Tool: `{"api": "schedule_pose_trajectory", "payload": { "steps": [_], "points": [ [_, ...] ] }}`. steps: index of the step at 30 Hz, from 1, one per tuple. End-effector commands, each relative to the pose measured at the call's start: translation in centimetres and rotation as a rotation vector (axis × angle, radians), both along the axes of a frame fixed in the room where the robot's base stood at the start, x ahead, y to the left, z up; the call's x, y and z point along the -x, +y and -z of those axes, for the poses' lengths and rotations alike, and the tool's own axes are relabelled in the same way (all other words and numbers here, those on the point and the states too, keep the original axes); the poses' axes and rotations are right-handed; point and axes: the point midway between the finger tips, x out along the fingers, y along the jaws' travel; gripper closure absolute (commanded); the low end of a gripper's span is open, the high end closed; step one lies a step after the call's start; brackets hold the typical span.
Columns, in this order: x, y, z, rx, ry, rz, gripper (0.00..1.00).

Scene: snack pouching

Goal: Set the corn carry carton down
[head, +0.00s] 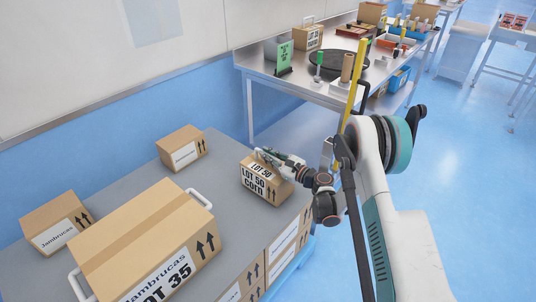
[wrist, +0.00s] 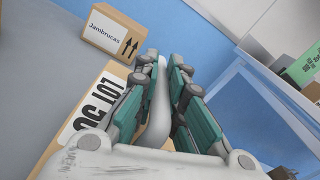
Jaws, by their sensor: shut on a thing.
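A large handled carton (head: 150,235) stands in front, left of the corn carton. Smaller boxes (head: 182,148) and (head: 56,222) stand towards the wall. Grey top is free between them. A metal table (head: 262,82) with various items stands behind.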

Motion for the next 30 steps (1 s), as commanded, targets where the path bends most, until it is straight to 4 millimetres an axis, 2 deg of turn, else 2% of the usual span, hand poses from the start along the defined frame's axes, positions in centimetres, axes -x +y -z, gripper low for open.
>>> {"api": "schedule_pose_trajectory", "payload": {
  "steps": [30],
  "points": [
    [0.00, 0.01, 0.90, -0.001, 0.000, 0.000, 1.00]
  ]
}}
